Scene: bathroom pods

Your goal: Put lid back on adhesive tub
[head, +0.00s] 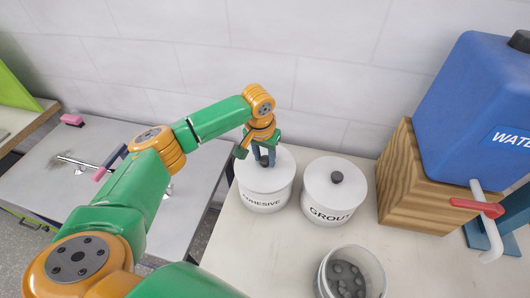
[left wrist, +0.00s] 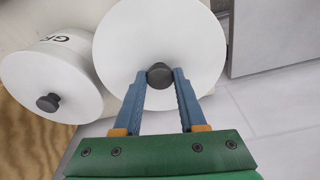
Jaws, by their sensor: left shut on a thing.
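The adhesive tub (head: 266,201) is white and stands upright on the table, its label facing me. Its white lid (head: 281,172) with a dark knob lies on or right over the tub's top; I cannot tell if it is fully seated. My left gripper (head: 265,160) reaches down from above and is shut on the lid's knob. In the left wrist view the two blue fingers hold the dark knob (left wrist: 160,75) at the middle of the round lid (left wrist: 150,30). The lid hides the tub beneath it there. My right gripper is not in view.
The lidded grout tub (head: 328,214) stands just right of the adhesive tub. An open container (head: 324,272) with dark round pieces is nearer. A blue water tank (head: 465,110) sits on a wooden block (head: 402,190) at right. A wall is behind; a grey table (head: 60,190) is at left.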

